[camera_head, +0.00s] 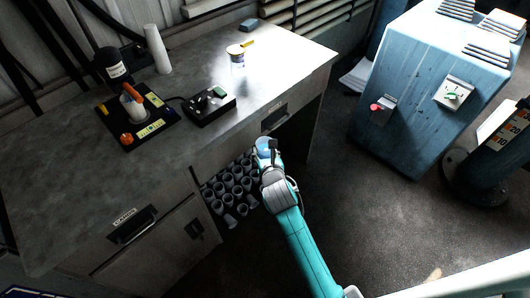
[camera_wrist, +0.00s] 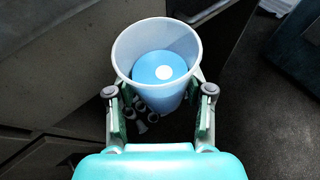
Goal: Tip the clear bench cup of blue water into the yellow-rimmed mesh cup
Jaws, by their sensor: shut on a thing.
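A clear cup (camera_wrist: 158,28) with blue water (camera_wrist: 150,62) inside is between the fingers of my gripper (camera_wrist: 159,98) in the wrist view. My gripper is shut on it, and the cup looks about upright. In the head view the cup (camera_head: 263,143) is small at the end of my arm, in front of the desk's front edge and below the top's level or near it; I cannot tell the exact height. The yellow-rimmed mesh cup (camera_head: 237,57) stands on the desk top near the back right, away from my gripper. Its inside is too small to make out.
The grey desk (camera_head: 70,180) carries a black disperser stand (camera_head: 137,118), a white cylinder (camera_head: 157,48), a black control box (camera_head: 209,104) and a blue-grey block (camera_head: 249,25). Several dark cups (camera_head: 232,185) sit beneath the desk. A blue cabinet (camera_head: 420,80) stands to the right.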

